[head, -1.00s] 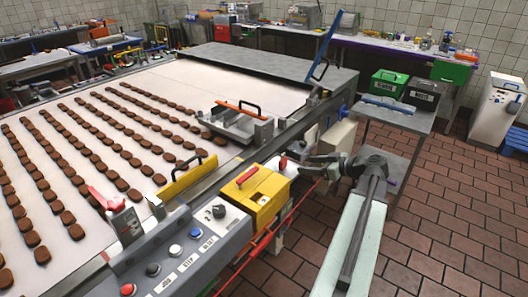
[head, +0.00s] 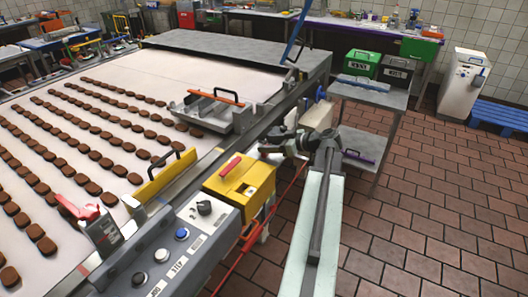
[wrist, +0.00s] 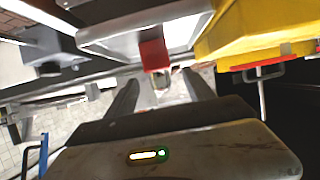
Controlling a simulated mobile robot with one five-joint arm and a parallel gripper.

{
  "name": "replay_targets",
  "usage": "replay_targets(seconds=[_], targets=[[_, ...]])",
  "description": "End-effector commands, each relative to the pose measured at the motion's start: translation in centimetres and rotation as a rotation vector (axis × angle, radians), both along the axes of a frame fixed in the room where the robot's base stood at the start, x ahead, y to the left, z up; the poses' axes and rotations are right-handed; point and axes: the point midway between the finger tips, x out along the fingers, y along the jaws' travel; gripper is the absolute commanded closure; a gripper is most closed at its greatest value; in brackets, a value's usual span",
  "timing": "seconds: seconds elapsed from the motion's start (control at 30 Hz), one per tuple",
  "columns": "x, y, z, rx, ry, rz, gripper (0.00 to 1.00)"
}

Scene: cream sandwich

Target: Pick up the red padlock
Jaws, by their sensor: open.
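The red padlock (wrist: 153,53) shows in the wrist view as a small red block just beyond my fingertips, against a grey metal edge. A pale, blurred part hangs below it, possibly its shackle. My gripper (wrist: 158,80) is open, with one dark finger on each side of the line to the padlock; the fingers do not visibly touch it. In the head view my gripper (head: 272,151) is beside the conveyor's side rail, just right of the yellow box. I cannot make out the padlock there; my gripper seems to hide it.
The yellow box (head: 240,183) with a red handle is close to my gripper, and appears at upper right in the wrist view (wrist: 255,28). The control panel (head: 180,245) is in front. A metal cart (head: 375,95) stands behind my arm. Brick floor at right is open.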

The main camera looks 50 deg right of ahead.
Motion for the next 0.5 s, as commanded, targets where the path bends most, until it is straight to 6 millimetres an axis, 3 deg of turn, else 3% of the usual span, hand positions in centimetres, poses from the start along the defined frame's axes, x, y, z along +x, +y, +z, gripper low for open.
replay_targets(seconds=[0.1, 0.33, 0.5], targets=[[1.8, 0.4, -1.0, 0.0, 0.0, 0.002, 0.38], [2.0, 0.5, -0.8, 0.0, 0.0, 0.0, 0.41], [2.0, 0.5, -0.8, 0.0, 0.0, 0.001, 0.88]])
